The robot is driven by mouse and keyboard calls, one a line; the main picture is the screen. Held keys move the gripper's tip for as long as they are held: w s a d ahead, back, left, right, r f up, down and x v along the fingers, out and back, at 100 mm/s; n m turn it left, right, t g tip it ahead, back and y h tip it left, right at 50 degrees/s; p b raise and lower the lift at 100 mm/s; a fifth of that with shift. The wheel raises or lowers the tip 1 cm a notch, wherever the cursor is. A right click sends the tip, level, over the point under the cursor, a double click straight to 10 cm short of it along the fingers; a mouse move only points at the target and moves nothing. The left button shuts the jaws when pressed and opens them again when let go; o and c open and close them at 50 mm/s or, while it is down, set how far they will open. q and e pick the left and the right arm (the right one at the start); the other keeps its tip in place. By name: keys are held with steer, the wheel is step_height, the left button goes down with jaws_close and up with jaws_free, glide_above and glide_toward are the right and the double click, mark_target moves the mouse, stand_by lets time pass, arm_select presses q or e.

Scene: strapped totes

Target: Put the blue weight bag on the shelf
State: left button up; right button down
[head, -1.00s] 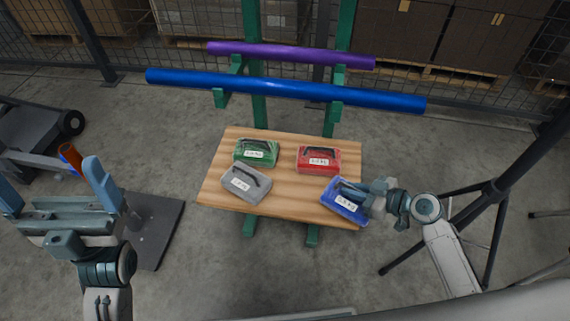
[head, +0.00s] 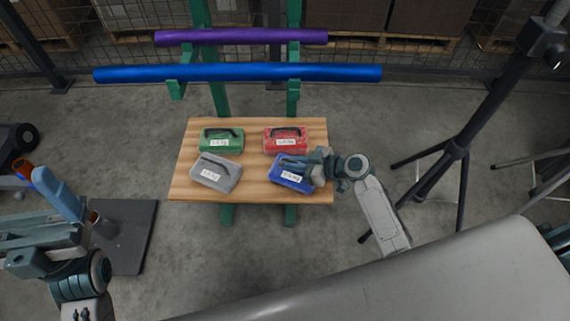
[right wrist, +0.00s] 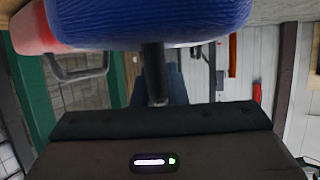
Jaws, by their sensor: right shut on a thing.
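The blue weight bag (head: 292,174), with a white label, is at the front right of the wooden shelf board (head: 258,190). My right gripper (head: 308,170) is shut on it, coming from the right. I cannot tell whether the bag touches the board. In the right wrist view the blue bag (right wrist: 150,20) fills the top, close to the camera. My left gripper (head: 22,205) is open and empty at the lower left, well away from the shelf; one finger is cut off by the picture edge.
A green bag (head: 221,140), a red bag (head: 286,139) and a grey bag (head: 216,173) sit on the board. A blue tube (head: 235,73) and a purple tube (head: 240,37) lie on the green rack behind. A black tripod (head: 465,140) stands at the right.

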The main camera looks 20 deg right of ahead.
steer(key=x, duration=0.4)
steer(key=shift+s+d+f+b, duration=0.1)
steer(key=shift+d+f+b, duration=0.05)
steer(key=shift+f+b, duration=0.2)
steer(key=c, duration=1.5)
jaws_free()
steer(key=shift+f, duration=0.1)
steer(key=shift+o, duration=0.2)
steer(key=p+v, duration=0.1)
steer(key=v, duration=1.1)
steer(key=shift+s, duration=0.1)
